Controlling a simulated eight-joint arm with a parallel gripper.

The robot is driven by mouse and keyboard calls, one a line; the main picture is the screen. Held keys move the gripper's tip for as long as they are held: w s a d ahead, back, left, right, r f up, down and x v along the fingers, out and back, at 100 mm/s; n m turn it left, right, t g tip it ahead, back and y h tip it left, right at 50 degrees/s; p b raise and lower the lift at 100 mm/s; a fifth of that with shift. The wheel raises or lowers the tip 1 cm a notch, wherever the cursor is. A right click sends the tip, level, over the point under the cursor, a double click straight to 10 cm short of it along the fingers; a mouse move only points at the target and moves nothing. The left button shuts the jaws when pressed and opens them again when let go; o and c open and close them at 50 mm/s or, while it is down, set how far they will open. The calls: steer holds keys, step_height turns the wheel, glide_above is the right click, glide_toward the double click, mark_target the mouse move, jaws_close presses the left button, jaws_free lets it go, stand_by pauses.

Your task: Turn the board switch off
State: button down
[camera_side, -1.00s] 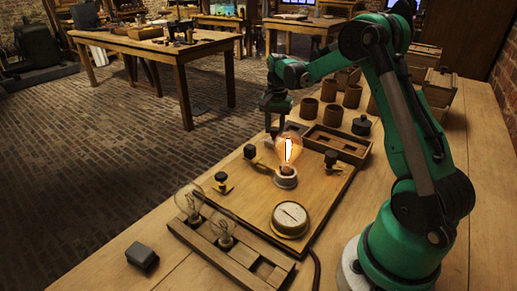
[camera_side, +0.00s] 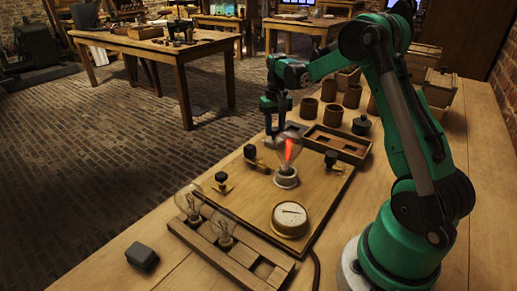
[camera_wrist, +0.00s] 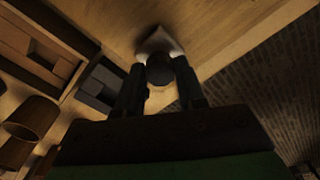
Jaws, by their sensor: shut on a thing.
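The wooden board (camera_side: 250,212) lies on the bench and carries a glass bulb (camera_side: 287,152) in a white socket. The bulb's filament shows a dull red-orange. My gripper (camera_side: 275,131) is at the board's far edge, behind the bulb. In the wrist view my gripper (camera_wrist: 160,88) has its two fingers around the round dark knob of the switch (camera_wrist: 160,72), shut on it. A pale piece shows just beyond the knob. In the side view the switch is mostly hidden by my fingers.
A round gauge (camera_side: 290,218) and black-topped terminals (camera_side: 249,153) stand on the board. A wooden rack (camera_side: 225,252) with spare bulbs lies in front. A compartmented tray (camera_side: 337,143) and several brown jars (camera_side: 332,116) stand behind, and a dark block (camera_side: 142,256) at the front left.

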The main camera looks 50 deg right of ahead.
mark_target(275, 129)
steer(key=shift+n, duration=2.2)
steer(key=c, duration=0.5)
jaws_free()
steer(key=shift+c, duration=0.2)
steer(key=shift+r, duration=2.85)
